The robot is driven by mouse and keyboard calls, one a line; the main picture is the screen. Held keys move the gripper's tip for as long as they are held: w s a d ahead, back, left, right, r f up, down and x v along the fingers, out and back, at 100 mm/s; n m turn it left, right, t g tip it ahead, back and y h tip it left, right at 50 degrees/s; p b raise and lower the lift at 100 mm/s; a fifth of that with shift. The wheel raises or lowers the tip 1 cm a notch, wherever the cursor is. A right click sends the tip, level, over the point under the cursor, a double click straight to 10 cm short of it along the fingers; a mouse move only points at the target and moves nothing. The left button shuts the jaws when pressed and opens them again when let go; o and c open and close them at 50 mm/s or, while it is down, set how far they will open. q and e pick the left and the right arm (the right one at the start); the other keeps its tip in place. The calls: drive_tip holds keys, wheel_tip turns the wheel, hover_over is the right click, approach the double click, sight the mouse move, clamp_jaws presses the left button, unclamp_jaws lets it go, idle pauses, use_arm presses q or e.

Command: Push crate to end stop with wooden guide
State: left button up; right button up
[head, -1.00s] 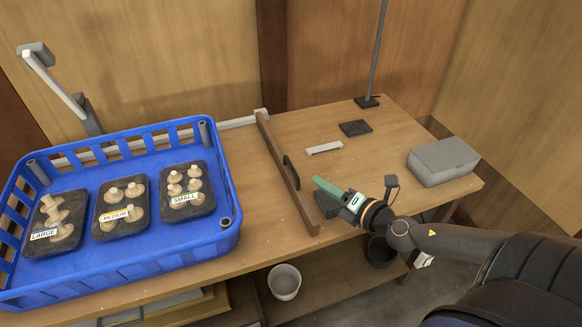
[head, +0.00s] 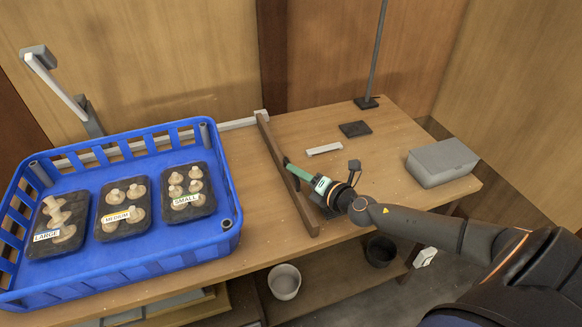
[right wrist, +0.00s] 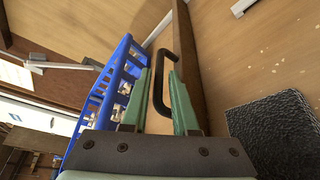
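The blue crate (head: 150,262) sits on the left of the bench, holding three dark trays of mushrooms labelled LARGE, MEDIUM and SMALL. The wooden guide (head: 304,218) is a long bar to the right of the crate, with bare bench between them. Its black handle (right wrist: 160,82) shows in the right wrist view. My right gripper (head: 288,164) has green fingers and is at the guide's right side. In the right wrist view its fingers (right wrist: 160,75) are apart, with the handle between or just beyond them. I cannot tell which part is the end stop. My left gripper is out of view.
A pale rail (head: 238,123) runs along the back of the bench. A grey box (head: 442,164), a dark pad (head: 355,128), a white block (head: 324,149) and a stand (head: 367,102) are on the right. A white bucket (head: 285,282) stands below the bench.

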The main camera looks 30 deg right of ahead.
drive_tip(key=shift+x, duration=1.6)
clamp_jaws()
idle(0.3)
